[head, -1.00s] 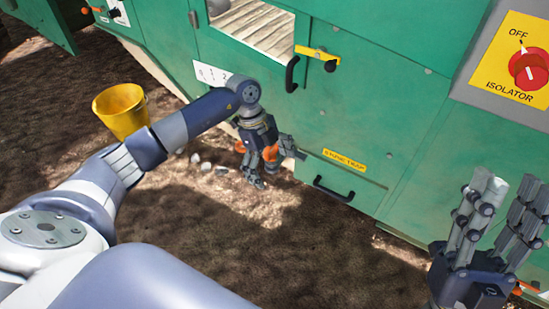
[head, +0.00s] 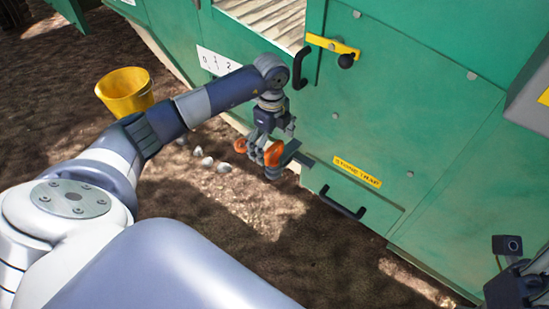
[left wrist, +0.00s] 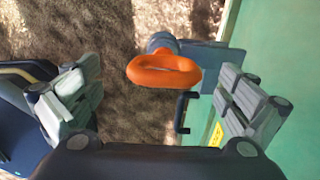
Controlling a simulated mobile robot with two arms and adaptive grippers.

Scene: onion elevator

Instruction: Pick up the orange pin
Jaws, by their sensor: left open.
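The orange pin (head: 273,153) has a loop-shaped orange handle and sits by a grey bracket (head: 291,153) at the lower side of the green machine. In the left wrist view the orange loop (left wrist: 140,72) shows whole, with a grey-blue round part behind it. My left gripper (head: 267,160) is open around the pin in the head view, and its fingers hide part of the loop. In the left wrist view the fingers (left wrist: 165,100) stand wide apart, with the loop between and beyond them, not visibly touched. My right gripper (head: 515,280) shows only in part at the lower right edge.
The green machine (head: 420,130) fills the right, with a stone trap label (head: 357,172), a black handle (head: 342,203) and a yellow latch (head: 333,46). A yellow bucket (head: 125,97) stands on the soil at the left. Several pale stones (head: 207,161) lie nearby.

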